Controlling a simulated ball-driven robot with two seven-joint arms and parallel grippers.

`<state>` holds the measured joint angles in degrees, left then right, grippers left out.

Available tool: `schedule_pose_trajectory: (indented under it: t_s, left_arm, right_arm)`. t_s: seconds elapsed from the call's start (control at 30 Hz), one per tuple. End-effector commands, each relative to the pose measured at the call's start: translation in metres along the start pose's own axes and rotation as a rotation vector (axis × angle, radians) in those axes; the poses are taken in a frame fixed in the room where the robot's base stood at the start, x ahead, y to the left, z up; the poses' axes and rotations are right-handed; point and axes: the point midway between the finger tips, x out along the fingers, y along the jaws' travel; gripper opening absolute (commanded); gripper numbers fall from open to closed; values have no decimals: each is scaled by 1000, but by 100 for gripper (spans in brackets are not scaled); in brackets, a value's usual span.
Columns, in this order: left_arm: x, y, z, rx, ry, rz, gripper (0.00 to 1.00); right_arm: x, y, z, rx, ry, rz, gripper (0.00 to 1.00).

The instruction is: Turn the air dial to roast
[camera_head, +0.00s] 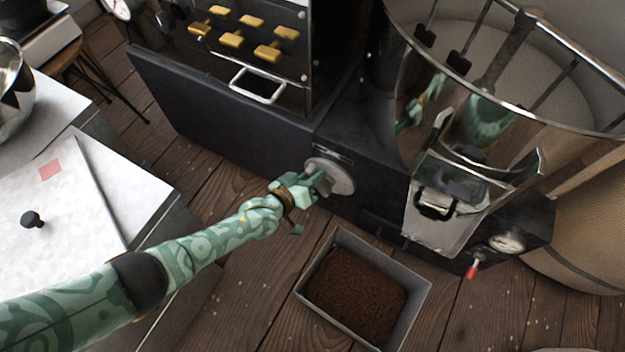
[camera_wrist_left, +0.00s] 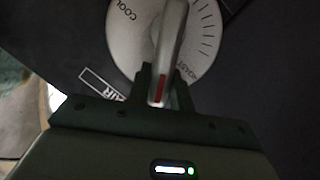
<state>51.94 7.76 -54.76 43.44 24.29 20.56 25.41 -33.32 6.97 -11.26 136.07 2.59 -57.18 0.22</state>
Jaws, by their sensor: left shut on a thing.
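The air dial (camera_head: 343,178) is a pale round disc on the dark front of the roaster. In the left wrist view the dial (camera_wrist_left: 130,38) shows COOL at upper left, ROAST at lower right and tick marks on the right. Its raised grey bar handle (camera_wrist_left: 172,30) stands nearly upright, with a red mark at the lower end, a little left of the ROAST word. My left gripper (camera_head: 321,183) is shut on the handle; its two fingers (camera_wrist_left: 161,82) sit either side of the bar's lower end. The fingers hide part of the disc's lower edge. My right gripper is not in view.
A grey tray (camera_head: 301,291) of dark grounds is on the wood floor below the dial. A metal chute (camera_head: 432,235), a gauge (camera_head: 507,242) and a red-tipped lever (camera_head: 472,271) are to the right. A white-topped table (camera_head: 140,185) stands left; a sack (camera_head: 590,235) is far right.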

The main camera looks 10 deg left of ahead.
Motion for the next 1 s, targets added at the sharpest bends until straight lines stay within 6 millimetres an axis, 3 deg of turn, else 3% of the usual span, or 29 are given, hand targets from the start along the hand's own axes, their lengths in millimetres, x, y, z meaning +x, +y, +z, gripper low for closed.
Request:
schedule_pose_trajectory:
  t_s: [0.37, 0.4, 0.47, 0.87, 1.0]
  left_arm:
    - [0, -2, 1, -8, -2, -2, 0]
    - [0, -2, 1, -8, -2, -2, 33]
    - [0, -2, 1, -8, -2, -2, 44]
    - [0, -1, -1, -5, 0, 0, 44]
    - [-11, 1, -4, -2, 2, 0, 44]
  right_arm:
    - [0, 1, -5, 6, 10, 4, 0]
    - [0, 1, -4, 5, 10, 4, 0]
    - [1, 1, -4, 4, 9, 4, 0]
    - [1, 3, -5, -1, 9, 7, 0]
    - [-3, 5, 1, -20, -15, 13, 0]
